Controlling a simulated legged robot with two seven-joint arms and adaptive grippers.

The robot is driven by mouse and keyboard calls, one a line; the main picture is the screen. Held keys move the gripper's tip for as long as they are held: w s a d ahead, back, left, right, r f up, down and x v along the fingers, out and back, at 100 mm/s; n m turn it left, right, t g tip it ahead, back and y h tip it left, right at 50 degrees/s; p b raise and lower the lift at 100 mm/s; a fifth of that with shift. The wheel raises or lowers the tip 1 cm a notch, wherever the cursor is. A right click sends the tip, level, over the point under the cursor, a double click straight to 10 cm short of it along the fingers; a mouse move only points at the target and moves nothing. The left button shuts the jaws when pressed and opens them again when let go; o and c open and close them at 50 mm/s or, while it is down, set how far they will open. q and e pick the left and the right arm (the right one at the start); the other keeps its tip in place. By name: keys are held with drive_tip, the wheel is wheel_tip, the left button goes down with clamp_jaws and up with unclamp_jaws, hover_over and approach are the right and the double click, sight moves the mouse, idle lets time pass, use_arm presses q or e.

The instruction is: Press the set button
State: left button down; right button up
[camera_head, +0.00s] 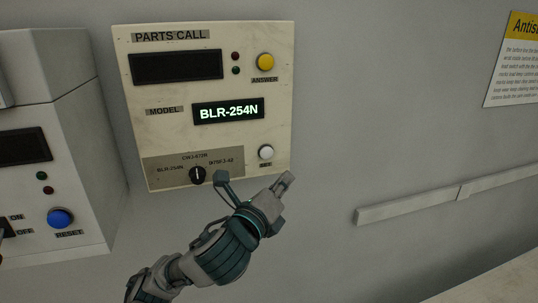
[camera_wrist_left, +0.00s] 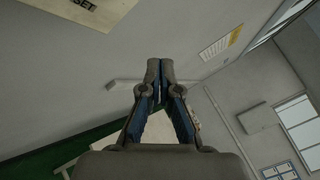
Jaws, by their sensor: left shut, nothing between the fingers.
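The set button (camera_head: 266,152) is a round white button at the lower right of the cream PARTS CALL panel (camera_head: 275,110) on the wall. Its small label below is partly hard to read in the head view. My left gripper (camera_head: 287,180) is shut and empty, just below and to the right of the button, and appears apart from it. In the left wrist view my left gripper (camera_wrist_left: 160,64) shows its fingers together. The panel's corner (camera_wrist_left: 95,8) with the word "SET" shows at the top left there; the button is out of that view. My right gripper is not in view.
The panel display (camera_head: 228,111) reads BLR-254N. A black selector knob (camera_head: 197,175) and a yellow ANSWER button (camera_head: 265,62) share the panel. A box with a blue RESET button (camera_head: 60,218) stands at left. A wall rail (camera_head: 420,202) runs at right.

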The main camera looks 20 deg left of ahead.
sight(267, 153)
use_arm(q)
drive_tip(key=shift+w+a, duration=0.9)
drive_tip(key=shift+w, duration=0.3)
drive_tip(key=shift+w+a, duration=0.85)
drive_tip(key=shift+w, duration=0.35)
drive_tip(key=shift+w+a, duration=0.9)
drive_tip(key=shift+w, duration=0.3)
drive_tip(key=shift+w+a+r+p, duration=0.1)
drive_tip(key=shift+w+a+p, duration=0.05)
drive_tip(key=shift+w+p, duration=0.15)
drive_tip(key=shift+a, duration=0.1)
